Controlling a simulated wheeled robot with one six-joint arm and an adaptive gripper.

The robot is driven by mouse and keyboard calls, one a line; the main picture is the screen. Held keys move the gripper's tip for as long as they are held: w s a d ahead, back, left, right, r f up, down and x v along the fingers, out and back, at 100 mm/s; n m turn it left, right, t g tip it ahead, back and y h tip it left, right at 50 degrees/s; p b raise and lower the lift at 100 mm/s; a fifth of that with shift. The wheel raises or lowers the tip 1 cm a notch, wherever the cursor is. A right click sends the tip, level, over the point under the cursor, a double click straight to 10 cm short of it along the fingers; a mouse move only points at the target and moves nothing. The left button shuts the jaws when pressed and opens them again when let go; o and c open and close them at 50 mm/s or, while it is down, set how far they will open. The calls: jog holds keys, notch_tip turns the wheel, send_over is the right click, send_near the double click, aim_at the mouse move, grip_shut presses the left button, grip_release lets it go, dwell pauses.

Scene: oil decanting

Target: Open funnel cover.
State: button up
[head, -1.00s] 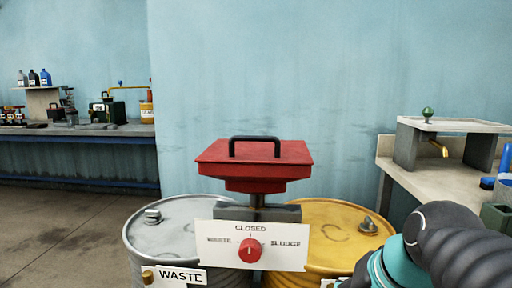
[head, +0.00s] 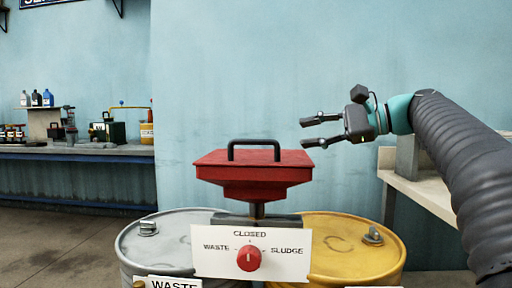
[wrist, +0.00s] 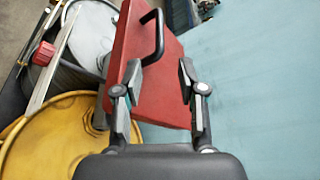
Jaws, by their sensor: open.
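The red funnel cover (head: 253,164) sits flat on the funnel (head: 254,190), and its black handle (head: 254,144) arches up from the top. The funnel stands over the two drums, behind the white selector panel. My gripper (head: 308,132) is open and empty, above and to the right of the cover, with its fingers pointing left. In the wrist view the red cover (wrist: 150,75) and its handle (wrist: 155,38) lie beyond the open fingers of my gripper (wrist: 150,80). The fingers appear apart from the handle. The inside of the funnel is hidden.
A grey waste drum (head: 160,240) and a yellow drum (head: 350,250) stand below. The white panel (head: 210,262) carries a red knob (head: 249,258) pointing to CLOSED. A bench (head: 430,190) is at right; a workbench (head: 80,150) is at far left. Space above the cover is free.

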aim_at(263, 140)
jog(key=b+x, duration=0.1)
jog(key=x, duration=1.2)
jog(key=shift+a+f, duration=0.1)
jog(key=shift+a, duration=0.15)
jog(key=shift+c, duration=0.2)
grip_shut()
